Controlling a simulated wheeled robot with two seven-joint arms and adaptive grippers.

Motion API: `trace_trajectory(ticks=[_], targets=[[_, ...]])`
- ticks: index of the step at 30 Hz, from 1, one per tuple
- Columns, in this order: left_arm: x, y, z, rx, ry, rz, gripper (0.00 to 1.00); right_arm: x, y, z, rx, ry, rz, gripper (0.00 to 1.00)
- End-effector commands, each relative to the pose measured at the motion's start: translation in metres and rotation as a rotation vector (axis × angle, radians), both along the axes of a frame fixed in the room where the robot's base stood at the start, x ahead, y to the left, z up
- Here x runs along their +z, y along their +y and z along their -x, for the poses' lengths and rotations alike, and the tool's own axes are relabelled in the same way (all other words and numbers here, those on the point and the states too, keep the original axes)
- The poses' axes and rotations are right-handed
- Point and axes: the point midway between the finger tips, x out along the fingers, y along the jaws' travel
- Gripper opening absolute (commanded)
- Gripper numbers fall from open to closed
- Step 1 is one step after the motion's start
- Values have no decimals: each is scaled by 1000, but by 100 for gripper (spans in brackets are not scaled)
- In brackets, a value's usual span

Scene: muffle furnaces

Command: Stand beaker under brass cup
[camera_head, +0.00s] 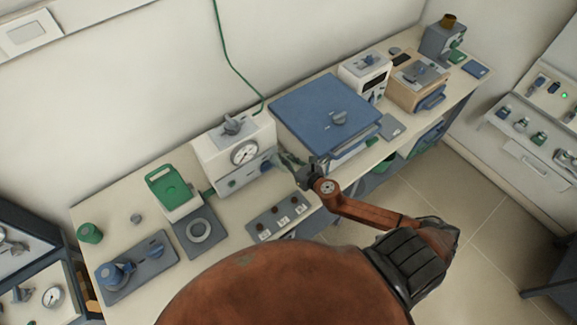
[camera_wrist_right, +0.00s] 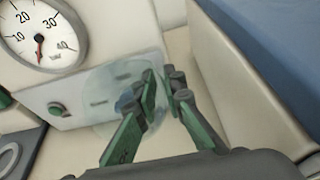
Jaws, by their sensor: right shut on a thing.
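The beaker (camera_wrist_right: 108,100) is clear and hard to make out; in the right wrist view it shows as a faint round glass form against the pale gauge unit. My right gripper (camera_wrist_right: 163,92) is shut on it, with its green fingers at the glass's right side. In the head view this gripper (camera_head: 285,161) is at the gauge unit's right front, beside the blue-topped box. A brass-coloured cup (camera_head: 448,20) sits on top of a grey device (camera_head: 442,42) at the far right end of the bench. My left gripper is not in view.
The gauge unit (camera_head: 234,152) and blue-topped box (camera_head: 318,105) stand close around the gripper. A white instrument (camera_head: 364,72) and a tan one (camera_head: 416,82) stand between the box and the grey device. A blue pad (camera_head: 475,69) lies at the bench's right end.

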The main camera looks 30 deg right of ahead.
Motion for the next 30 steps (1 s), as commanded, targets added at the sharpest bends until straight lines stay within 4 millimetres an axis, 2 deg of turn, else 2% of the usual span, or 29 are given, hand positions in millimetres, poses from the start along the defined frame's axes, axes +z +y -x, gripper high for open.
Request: trace_trajectory(ticks=[1, 4, 8, 15, 21, 30], targets=[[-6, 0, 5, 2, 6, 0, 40, -18, -1, 19, -1, 24, -2, 0], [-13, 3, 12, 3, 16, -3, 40, -21, -3, 45, -1, 28, -2, 0], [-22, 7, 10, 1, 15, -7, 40, -24, -6, 83, -3, 31, -2, 0], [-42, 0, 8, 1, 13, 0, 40, -25, -11, 145, -3, 32, -1, 0], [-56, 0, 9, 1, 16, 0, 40, -25, -13, 176, -2, 31, -1, 0], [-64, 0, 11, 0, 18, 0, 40, -22, -14, 194, 0, 29, 0, 0]])
